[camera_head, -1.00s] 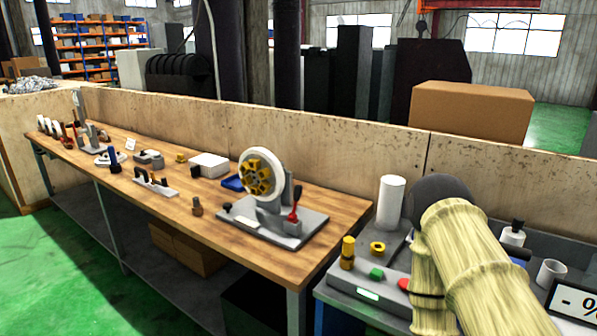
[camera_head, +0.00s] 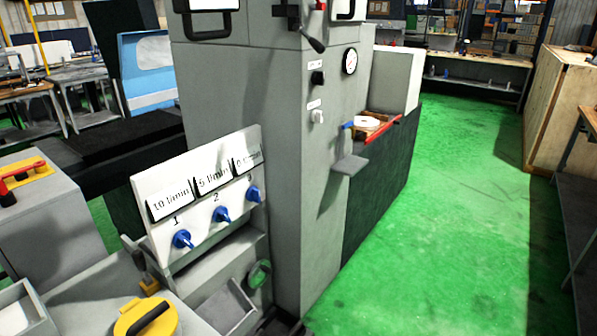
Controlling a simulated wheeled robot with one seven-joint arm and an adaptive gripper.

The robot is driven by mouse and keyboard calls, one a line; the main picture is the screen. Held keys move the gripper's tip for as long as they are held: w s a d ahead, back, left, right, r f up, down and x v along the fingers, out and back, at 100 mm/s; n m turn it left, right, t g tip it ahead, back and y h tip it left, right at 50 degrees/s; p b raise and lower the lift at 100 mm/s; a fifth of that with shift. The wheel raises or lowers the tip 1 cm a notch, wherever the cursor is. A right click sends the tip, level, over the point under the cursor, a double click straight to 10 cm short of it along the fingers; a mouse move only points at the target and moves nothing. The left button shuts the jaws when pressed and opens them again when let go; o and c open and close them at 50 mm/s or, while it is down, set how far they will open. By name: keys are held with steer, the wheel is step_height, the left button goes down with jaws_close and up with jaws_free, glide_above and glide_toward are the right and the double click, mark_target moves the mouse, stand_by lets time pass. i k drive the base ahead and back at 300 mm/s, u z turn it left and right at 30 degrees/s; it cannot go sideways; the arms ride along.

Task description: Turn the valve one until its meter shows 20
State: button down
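A white sloped panel (camera_head: 205,212) at centre left carries three blue valves in a row. Valve one (camera_head: 182,239) is the leftmost, under the number 1, and its meter (camera_head: 170,203) reads 10 l/min. Valve two (camera_head: 221,215) is in the middle, and its meter (camera_head: 213,177) reads 5 l/min. The third valve (camera_head: 253,194) is at the right, and its meter (camera_head: 246,159) reads 0 l/min, though its text is small. My gripper is not in view.
A tall grey machine cabinet (camera_head: 250,90) stands behind and right of the panel, with a round gauge (camera_head: 350,61).

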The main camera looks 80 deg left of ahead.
mark_target(182, 239)
steer(key=u, duration=3.3)
steer(key=k, duration=0.3)
